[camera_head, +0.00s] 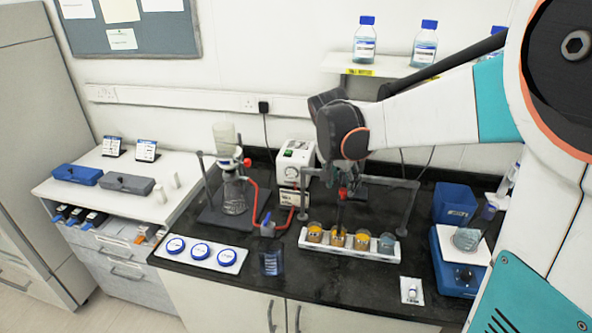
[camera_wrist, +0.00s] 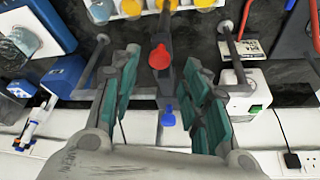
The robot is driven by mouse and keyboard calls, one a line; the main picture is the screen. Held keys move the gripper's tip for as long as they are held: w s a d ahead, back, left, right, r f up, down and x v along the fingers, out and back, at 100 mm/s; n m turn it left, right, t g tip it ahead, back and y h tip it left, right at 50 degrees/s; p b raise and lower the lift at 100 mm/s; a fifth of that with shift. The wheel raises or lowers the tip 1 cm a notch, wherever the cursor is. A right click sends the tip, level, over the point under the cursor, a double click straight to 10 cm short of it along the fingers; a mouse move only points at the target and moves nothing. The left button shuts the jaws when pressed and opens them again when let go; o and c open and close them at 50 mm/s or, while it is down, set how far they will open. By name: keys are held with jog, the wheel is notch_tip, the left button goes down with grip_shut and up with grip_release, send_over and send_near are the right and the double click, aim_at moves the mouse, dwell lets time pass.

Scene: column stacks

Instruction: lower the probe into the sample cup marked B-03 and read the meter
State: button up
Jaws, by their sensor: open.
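A rack (camera_head: 348,245) on the black bench holds several sample cups in a row, most with orange-yellow contents and the rightmost cup (camera_head: 387,243) grey-blue. Any markings are too small to read, so I cannot tell which is B-03. A dark probe with a red knob (camera_head: 343,193) hangs from a grey frame (camera_head: 407,185) over the rack. Whether its tip is inside a cup is unclear. My gripper (camera_head: 346,176) is above it. In the wrist view my gripper (camera_wrist: 161,62) is open, with the red knob (camera_wrist: 159,57) between its fingers in the picture.
A white dial box (camera_head: 295,160) stands behind left; I cannot tell if it is the meter. A flask stand (camera_head: 232,190) and blue-lidded dishes (camera_head: 200,249) are left. A blue stirrer (camera_head: 455,275) and blue box (camera_head: 455,203) stand right.

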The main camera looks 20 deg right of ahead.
aim_at(344, 190)
jog(key=shift+b+x, duration=0.3)
jog(key=shift+x, duration=1.4)
